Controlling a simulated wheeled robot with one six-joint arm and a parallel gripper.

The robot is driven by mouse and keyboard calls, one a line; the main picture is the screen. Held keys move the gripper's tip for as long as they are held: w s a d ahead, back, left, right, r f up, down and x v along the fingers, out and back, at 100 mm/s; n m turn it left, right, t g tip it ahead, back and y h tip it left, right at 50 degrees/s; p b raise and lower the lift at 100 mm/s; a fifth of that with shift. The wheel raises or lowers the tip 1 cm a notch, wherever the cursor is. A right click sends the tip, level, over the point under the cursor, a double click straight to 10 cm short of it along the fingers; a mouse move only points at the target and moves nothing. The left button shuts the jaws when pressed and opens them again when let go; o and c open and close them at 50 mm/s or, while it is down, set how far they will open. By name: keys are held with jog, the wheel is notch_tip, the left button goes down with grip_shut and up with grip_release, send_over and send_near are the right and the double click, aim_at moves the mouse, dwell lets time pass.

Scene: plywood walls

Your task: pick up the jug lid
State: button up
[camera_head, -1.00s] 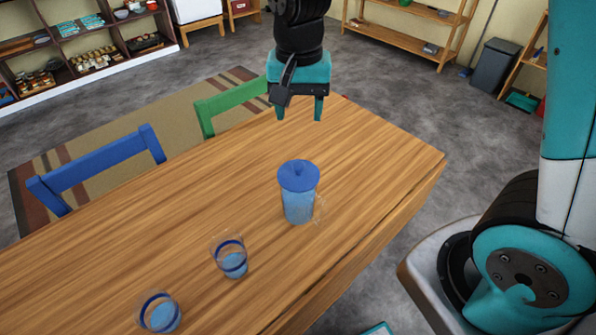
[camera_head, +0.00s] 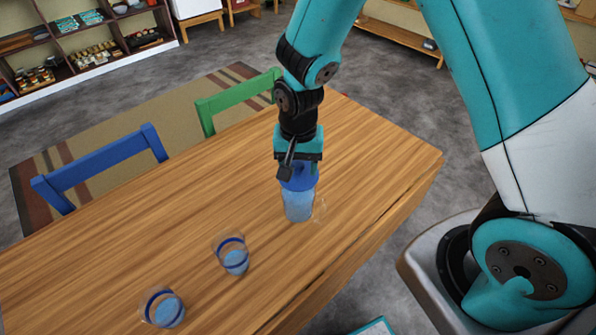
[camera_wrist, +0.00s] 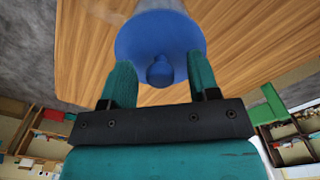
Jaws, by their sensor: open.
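The jug lid (camera_head: 289,183) is a blue disc with a small knob on top. It sits on the clear jug (camera_head: 298,207), which holds bluish liquid and stands upright on the wooden table. My gripper (camera_head: 298,168) is just above the lid and hides part of it in the head view. In the wrist view the lid (camera_wrist: 160,36) shows whole, its knob (camera_wrist: 160,72) lying between the two teal fingers of my gripper (camera_wrist: 162,80). The fingers are open, apart from the knob on both sides. Whether they touch the lid's top I cannot tell.
Two glasses with blue bands, one (camera_head: 233,256) nearer the jug and one (camera_head: 164,309) at the front left, stand on the table (camera_head: 150,235). A blue chair (camera_head: 100,162) and a green chair (camera_head: 235,100) stand along the far side. The right part of the tabletop is clear.

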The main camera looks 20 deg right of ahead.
jog(key=c, duration=1)
jog(key=shift+r, duration=0.1)
